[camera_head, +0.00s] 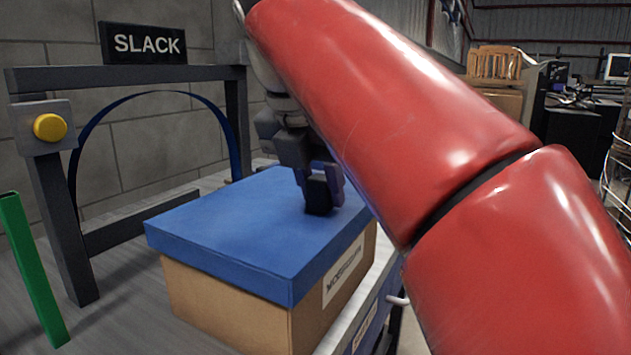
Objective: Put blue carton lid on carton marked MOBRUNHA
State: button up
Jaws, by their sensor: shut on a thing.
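The blue carton lid (235,235) sits over the top of a brown cardboard carton (225,303) in the head view. The lid's edges line up closely with the carton's sides, and it looks about level. A white label (343,270) on the carton's right side carries dark print, partly legible and slanted away. My gripper (318,205) points down at the lid's top, toward its right rear part, and is shut on the lid. What exactly the fingers pinch is hidden by the dark fingers. My red arm hides the lid's far right corner.
A dark frame with a SLACK sign (143,44), a yellow button (49,127) and a blue strap arch (77,150) stands behind left. A green post (32,270) is at the front left. The grey work surface (110,310) is bare left of the carton.

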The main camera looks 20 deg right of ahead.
jog(key=shift+f, duration=0.5)
jog(key=o, duration=1.1)
jog(key=shift+r, duration=0.1)
jog(key=shift+r, duration=0.1)
jog(key=p+v, duration=0.2)
jog(key=v, duration=0.5)
jog(key=shift+a+r+p, duration=0.1)
jog(key=shift+r+p, duration=0.2)
jog(key=shift+p, duration=0.1)
jog(key=shift+s, duration=0.15)
